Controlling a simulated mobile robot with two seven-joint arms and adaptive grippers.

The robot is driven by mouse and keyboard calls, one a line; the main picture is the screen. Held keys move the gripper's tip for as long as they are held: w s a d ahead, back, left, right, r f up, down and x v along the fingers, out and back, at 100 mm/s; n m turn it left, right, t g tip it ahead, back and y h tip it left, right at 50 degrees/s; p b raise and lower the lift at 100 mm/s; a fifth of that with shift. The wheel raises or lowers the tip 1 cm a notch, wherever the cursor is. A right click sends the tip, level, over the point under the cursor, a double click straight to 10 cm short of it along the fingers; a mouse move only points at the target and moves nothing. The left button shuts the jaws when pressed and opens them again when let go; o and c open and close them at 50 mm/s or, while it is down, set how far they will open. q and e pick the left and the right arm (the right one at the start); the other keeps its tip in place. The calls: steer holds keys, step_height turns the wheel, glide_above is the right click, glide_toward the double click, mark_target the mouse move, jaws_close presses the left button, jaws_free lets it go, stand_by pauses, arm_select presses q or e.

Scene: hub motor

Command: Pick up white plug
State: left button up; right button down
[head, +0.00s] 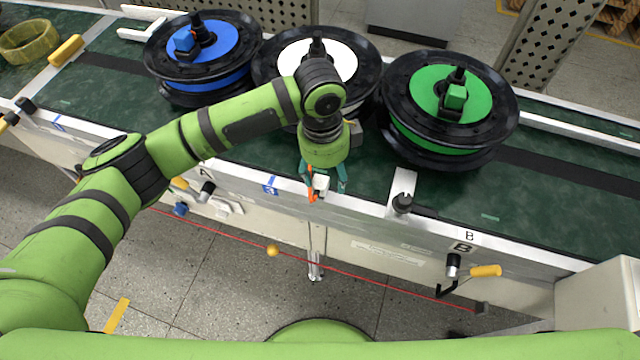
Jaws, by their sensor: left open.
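My left gripper (326,190) hangs at the conveyor's front rim, with its orange and teal fingers pointing down and apart. A small white block (321,184), which looks like the white plug, shows between the fingers. I cannot tell if either finger touches it. Behind my arm stands the black wheel with a white disc (337,56); my wrist and forearm hide part of its disc and front. My right gripper is not in view.
A wheel with a blue disc (229,41) stands to the left, and a wheel with a green disc (481,90) to the right. A black-knobbed post (402,203) rises from the front rail right of my gripper. Green belt (570,190) is clear at far right.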

mark_target(318, 181)
arm_select(q)
steer(key=shift+w+a+r+y, duration=0.45)
steer(key=shift+w+a, duration=0.2)
steer(key=shift+a, duration=0.1)
step_height(318, 181, down, 6)
steer(key=shift+a+p, duration=0.15)
steer(key=shift+p, duration=0.85)
steer(key=shift+f, duration=0.4)
steer(key=c, duration=1.2)
